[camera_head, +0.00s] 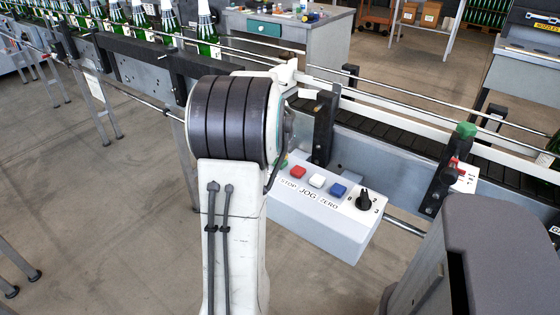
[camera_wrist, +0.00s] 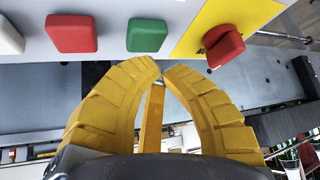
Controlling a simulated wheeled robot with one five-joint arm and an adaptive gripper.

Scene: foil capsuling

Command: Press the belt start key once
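The grey-white control box (camera_head: 330,225) sits beside the conveyor in the head view. It carries a red STOP key (camera_head: 298,172), a white JOG key (camera_head: 317,181), a blue ZERO key (camera_head: 338,190) and a black knob (camera_head: 364,200). A green key, probably belt start, is mostly hidden behind my arm there; its label is not visible. In the wrist view the green key (camera_wrist: 147,35) lies between the red key (camera_wrist: 71,33) and a red button (camera_wrist: 224,46) on yellow. My gripper (camera_wrist: 162,65) has its yellow fingertips nearly together, empty, just below the green key in the picture.
The conveyor (camera_head: 400,160) runs behind the box, with green bottles (camera_head: 207,28) at upper left. A black post (camera_head: 440,185) with a green cap and red part stands right of the box. A grey workbench (camera_head: 290,35) stands behind. Floor at left is mostly clear.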

